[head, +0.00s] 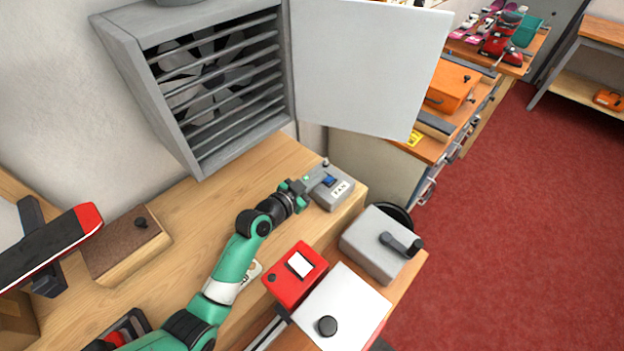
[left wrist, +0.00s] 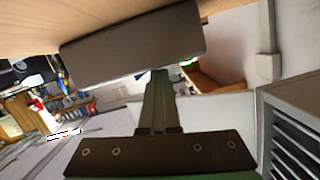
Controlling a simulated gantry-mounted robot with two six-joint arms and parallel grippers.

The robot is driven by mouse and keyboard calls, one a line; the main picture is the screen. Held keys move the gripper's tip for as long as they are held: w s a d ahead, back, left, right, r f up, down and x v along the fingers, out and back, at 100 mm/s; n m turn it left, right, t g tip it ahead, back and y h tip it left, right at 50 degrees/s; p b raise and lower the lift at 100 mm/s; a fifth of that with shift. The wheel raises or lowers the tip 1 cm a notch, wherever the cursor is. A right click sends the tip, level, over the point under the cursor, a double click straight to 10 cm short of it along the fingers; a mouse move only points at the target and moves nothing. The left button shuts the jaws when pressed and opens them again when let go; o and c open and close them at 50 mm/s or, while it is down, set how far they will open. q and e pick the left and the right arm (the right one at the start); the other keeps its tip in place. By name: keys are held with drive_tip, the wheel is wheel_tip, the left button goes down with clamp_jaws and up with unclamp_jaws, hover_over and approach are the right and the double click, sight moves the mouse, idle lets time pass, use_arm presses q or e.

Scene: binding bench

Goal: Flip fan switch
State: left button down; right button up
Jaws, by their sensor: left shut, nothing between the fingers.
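The fan switch box (head: 332,189) is a small grey box with a blue rocker and a "FAN" label, sitting on the wooden bench near its right end. A small green light shows on its top. My left gripper (head: 306,186) is shut and empty, with its tips at the left side of the box, close to the blue rocker; I cannot tell whether they touch. In the left wrist view, the shut fingers (left wrist: 157,100) point at a grey box side (left wrist: 135,45); the rocker is hidden there. The fan (head: 205,80) sits behind grey slats on the wall. My right gripper is not in view.
A white panel (head: 368,65) hangs beside the fan housing above the bench. A red box (head: 296,275), a white-topped box (head: 343,308) and a grey box with a black handle (head: 378,243) stand in front of the switch.

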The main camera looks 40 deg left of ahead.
use_arm(q)
drive_tip(key=shift+d+r+p, duration=0.1)
drive_tip(key=shift+r+p, duration=0.2)
drive_tip(key=shift+p, duration=0.05)
drive_tip(key=r+p, duration=0.3)
drive_tip(key=r, duration=0.1)
drive_tip(key=shift+s, duration=0.35)
drive_tip(key=p+v, duration=0.1)
drive_tip(key=v, duration=0.8)
drive_tip(key=shift+a+f, duration=0.2)
drive_tip(key=shift+a, duration=0.05)
drive_tip(key=shift+s, duration=0.15)
